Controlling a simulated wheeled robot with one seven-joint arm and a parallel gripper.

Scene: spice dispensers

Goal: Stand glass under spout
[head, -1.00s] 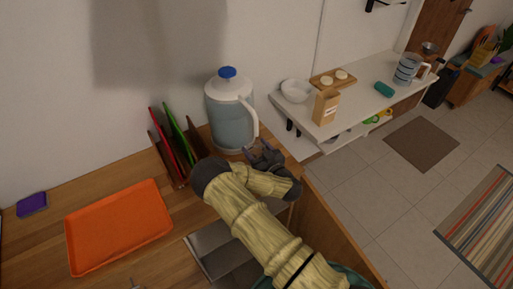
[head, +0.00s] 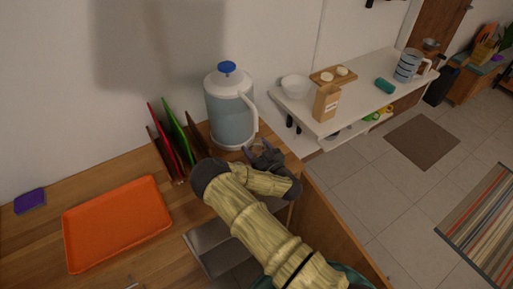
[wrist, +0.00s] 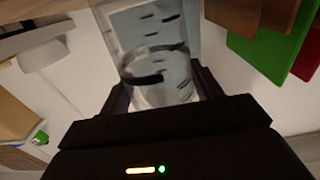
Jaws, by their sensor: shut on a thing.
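In the wrist view my gripper (wrist: 163,98) is shut on a clear glass (wrist: 160,75) with dark marks. The glass is between the fingers and hard to make out in the head view. I cannot tell whether its base touches the counter. I cannot make out the spout.
An orange tray (head: 118,224) and a purple block (head: 30,201) lie on the counter at left. Red and green boards (head: 176,135) stand in a rack left of the dispenser. A white shelf (head: 355,99) at right holds a bowl, carton, board and striped jug.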

